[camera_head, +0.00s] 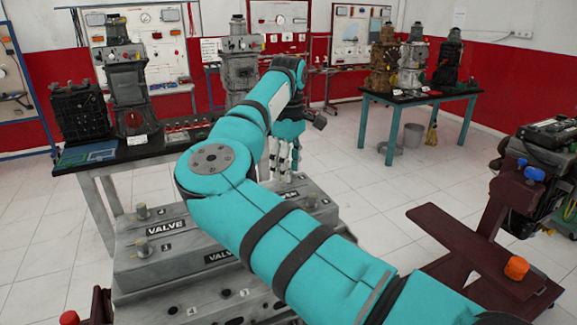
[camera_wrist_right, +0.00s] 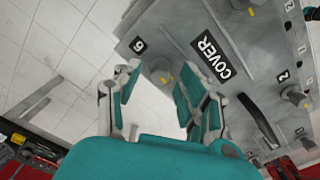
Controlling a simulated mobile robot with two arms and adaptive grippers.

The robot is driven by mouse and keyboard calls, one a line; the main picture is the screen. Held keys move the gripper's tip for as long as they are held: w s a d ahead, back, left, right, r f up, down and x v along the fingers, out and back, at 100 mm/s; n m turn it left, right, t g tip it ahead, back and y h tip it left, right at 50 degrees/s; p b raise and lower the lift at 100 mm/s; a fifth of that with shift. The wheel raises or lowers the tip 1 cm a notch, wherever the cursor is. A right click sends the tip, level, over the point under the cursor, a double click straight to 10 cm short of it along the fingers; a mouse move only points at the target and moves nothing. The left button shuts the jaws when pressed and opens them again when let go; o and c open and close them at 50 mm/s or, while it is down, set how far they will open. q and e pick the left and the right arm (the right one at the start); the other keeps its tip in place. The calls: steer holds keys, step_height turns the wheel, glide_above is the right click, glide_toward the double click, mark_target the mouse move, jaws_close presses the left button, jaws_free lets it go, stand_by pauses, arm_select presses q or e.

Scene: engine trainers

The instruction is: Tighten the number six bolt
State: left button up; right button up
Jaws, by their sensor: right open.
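The grey engine block with its valve cover (camera_head: 180,225) is below and in front of me, with VALVE labels and bolts on top. My right gripper (camera_head: 281,172) points down at the cover's far right end. In the wrist view its open fingers (camera_wrist_right: 157,82) appear on either side of the bolt; I cannot tell whether they touch it. My arm hides part of the cover. My left gripper is not in view.
Other numbered bolts stand on the cover, including two at its left (camera_head: 141,248). A black workbench (camera_head: 150,150) with engines is behind at left, a teal-legged table (camera_head: 415,97) at back right. A dark red stand (camera_head: 450,230) is at right. Tiled floor between is clear.

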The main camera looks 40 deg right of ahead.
step_height(320, 180, up, 12)
stand_by(0.4)
steer(key=shift+f, duration=0.1)
stand_by(0.5)
